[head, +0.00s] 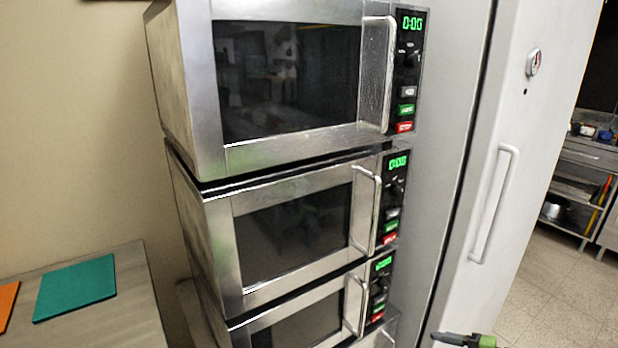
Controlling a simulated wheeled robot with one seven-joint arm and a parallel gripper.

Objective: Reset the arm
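My gripper (464,341) shows only in part at the bottom edge of the head view, right of the microwave stack. A dark grey finger and a green part are visible there. The rest of it and my arm are cut off by the frame. I cannot see whether it is open or shut, or whether it holds anything.
Steel microwaves stand stacked: top (185,80), middle (217,236), lower (241,335), doors shut. A white door with a handle (490,205) stands right. A counter (110,325) at left bears a teal board (76,288) and an orange board (6,302). Open floor (560,300) lies far right.

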